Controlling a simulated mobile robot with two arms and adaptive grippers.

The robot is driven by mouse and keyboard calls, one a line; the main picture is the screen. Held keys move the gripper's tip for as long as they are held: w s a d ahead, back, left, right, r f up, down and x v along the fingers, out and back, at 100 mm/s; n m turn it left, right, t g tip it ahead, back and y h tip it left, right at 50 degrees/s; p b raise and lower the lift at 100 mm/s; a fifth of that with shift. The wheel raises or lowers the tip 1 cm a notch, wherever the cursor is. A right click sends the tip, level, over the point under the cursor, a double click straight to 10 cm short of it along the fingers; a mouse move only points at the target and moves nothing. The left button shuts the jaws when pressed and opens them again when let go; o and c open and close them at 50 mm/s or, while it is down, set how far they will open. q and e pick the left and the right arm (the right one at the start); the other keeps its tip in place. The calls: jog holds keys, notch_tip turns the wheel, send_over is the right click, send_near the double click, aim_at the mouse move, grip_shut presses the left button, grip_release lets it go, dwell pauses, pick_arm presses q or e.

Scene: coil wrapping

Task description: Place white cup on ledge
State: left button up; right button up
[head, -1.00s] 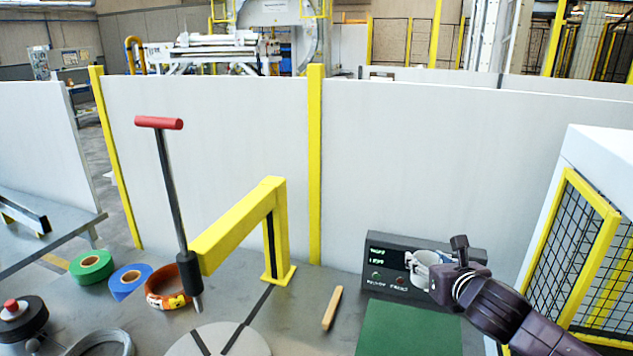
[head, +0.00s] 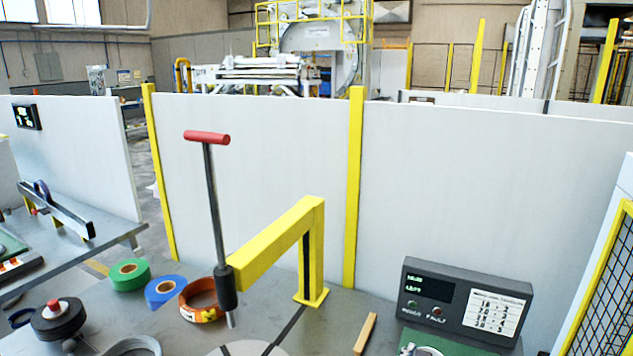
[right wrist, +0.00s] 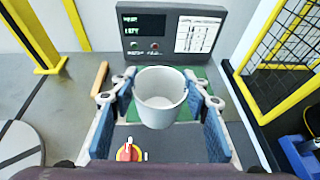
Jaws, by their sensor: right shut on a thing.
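The white cup (right wrist: 161,106) is upright between the two fingers of my right gripper (right wrist: 158,80) in the right wrist view. The fingers have blue pads and press on its left and right sides. The cup looks empty. In the right wrist view the box (right wrist: 170,33) is beyond the cup, and a green mat (right wrist: 203,73) is below. I cannot tell which surface is the ledge. My left gripper is not in view.
A yellow arm (head: 275,243) with a red-handled tool (head: 206,138) stands at centre. Green tape (head: 129,275), blue tape (head: 165,291) and an orange roll (head: 200,300) lie left of it. A wooden stick (head: 365,334) lies near the box. White panels (head: 255,175) close off the back.

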jog(key=s+a+r, duration=0.1)
jog(key=s+r, duration=0.1)
jog(key=s, duration=0.9)
dwell(0.4)
jog(key=shift+w+a, duration=0.1)
